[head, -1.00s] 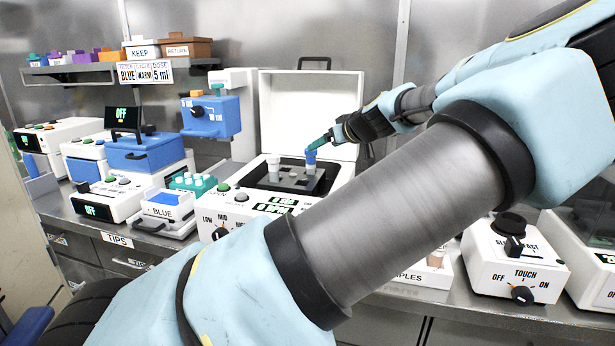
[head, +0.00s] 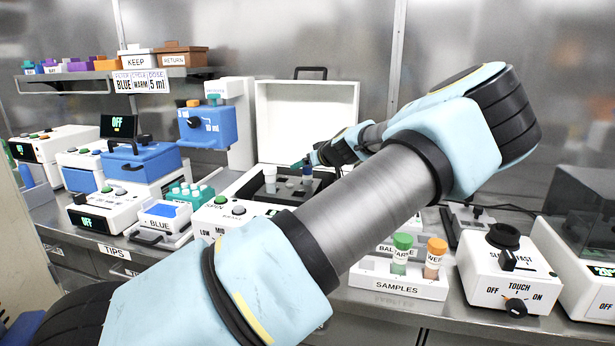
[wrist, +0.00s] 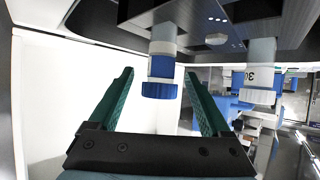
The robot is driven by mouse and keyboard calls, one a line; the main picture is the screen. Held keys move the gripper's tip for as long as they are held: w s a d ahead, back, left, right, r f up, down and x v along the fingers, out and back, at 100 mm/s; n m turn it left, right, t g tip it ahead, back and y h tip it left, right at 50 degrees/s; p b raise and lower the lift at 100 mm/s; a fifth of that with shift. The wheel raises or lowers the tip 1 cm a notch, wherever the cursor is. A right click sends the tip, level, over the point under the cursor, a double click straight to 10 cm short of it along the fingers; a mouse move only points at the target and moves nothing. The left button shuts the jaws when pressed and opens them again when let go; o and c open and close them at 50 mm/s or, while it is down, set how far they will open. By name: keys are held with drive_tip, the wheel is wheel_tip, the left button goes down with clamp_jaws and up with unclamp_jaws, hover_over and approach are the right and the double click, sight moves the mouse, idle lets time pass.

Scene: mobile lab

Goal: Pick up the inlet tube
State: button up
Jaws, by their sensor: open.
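A tube with a blue cap (wrist: 161,89) and a pale body stands in a dark block inside the white open-lidded machine (head: 300,110). No name on it is readable. In the head view the blue tube (head: 308,171) is partly behind my teal fingers. My gripper (wrist: 159,74) is open, and in the wrist view the blue cap appears between its two fingers with gaps on both sides. I cannot tell how deep the tube sits between them. A second, white-capped tube (head: 270,178) stands to the left in the block; it also shows in the wrist view (wrist: 262,75).
The machine's raised lid stands behind my gripper. A samples rack (head: 395,286) with green- and orange-capped vials is at front right. A blue dispenser (head: 207,125) and a teal rack (head: 190,194) are left. My arm crosses the bench and hides the machine's front right.

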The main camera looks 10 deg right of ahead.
drive_tip(key=shift+c, duration=0.3)
clamp_jaws()
idle(0.4)
